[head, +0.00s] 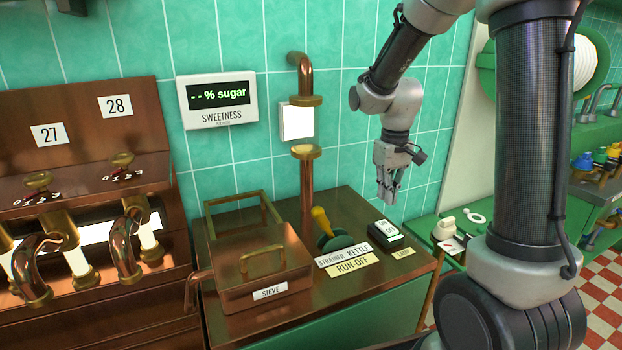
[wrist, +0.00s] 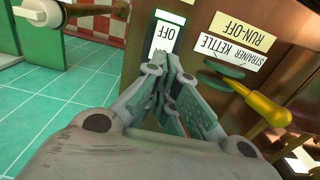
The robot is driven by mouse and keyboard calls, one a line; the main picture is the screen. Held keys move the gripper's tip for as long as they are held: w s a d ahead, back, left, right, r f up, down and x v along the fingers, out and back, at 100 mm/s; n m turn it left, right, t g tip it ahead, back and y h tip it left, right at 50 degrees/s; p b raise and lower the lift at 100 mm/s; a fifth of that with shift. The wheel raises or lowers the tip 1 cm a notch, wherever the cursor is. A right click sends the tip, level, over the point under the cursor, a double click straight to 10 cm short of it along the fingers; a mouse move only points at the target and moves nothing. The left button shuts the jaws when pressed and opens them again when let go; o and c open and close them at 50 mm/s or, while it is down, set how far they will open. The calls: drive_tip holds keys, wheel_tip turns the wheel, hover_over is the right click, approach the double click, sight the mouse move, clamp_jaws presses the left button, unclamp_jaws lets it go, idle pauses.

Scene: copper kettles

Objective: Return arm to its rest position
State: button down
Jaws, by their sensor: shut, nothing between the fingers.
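My gripper (head: 389,198) hangs at the end of my arm in the head view, in the air in front of the green tiled wall, above and behind the right end of the copper counter. Its fingers point down and are together with nothing between them. In the wrist view the shut fingers (wrist: 173,65) reach toward a white switch labelled OFF (wrist: 164,36). In the head view the ON/OFF switch box (head: 388,233) sits on the counter just below my gripper, apart from it.
A yellow-handled valve (head: 320,218) stands left of the switch, by the strainer kettle label (head: 343,254). A copper sieve box (head: 262,270) and a vertical copper pipe (head: 306,185) are further left. A green bench (head: 452,262) with small items is at right.

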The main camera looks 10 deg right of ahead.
drive_tip(key=s, duration=0.2)
drive_tip(key=s+g, duration=0.1)
drive_tip(key=shift+f+m, duration=0.3)
drive_tip(key=shift+f, duration=0.05)
drive_tip(key=s+d+r+m+t, duration=0.1)
drive_tip(key=s+r+t, duration=0.4)
drive_tip(key=s+r, duration=0.9)
drive_tip(key=s, duration=0.3)
drive_tip(key=shift+s+d+m, duration=0.2)
drive_tip(key=shift+s+m, duration=0.1)
drive_tip(key=shift+s, duration=0.05)
drive_tip(key=shift+a, duration=0.1)
